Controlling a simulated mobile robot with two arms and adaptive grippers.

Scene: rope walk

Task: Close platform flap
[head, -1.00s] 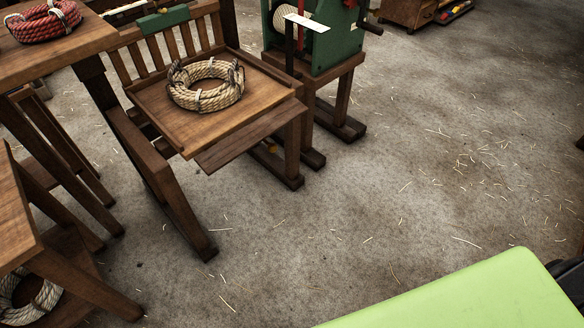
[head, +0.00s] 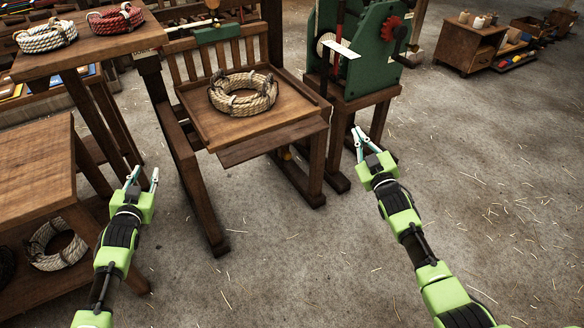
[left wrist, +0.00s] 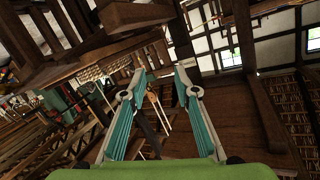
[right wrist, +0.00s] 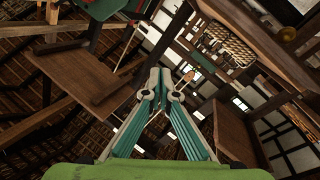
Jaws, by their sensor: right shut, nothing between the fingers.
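The wooden platform (head: 198,92) has a slatted back and stands left of centre in the head view. A coil of pale rope (head: 243,94) lies on it. The flap (head: 272,141) is a board along the platform's front edge, sticking out and sloping down from it. My left gripper (head: 144,174) is open and empty, to the left of the platform's front leg; its spread fingers show in the left wrist view (left wrist: 158,75). My right gripper (head: 361,138) is shut and empty, right of the flap and apart from it; its tips meet in the right wrist view (right wrist: 160,78).
A green machine (head: 360,50) with a red knob and crank stands on a wooden stand just right of the platform. A table with white and red rope coils (head: 116,18) is at the upper left, a lower table (head: 35,165) below it. Open floor (head: 300,265) lies in front.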

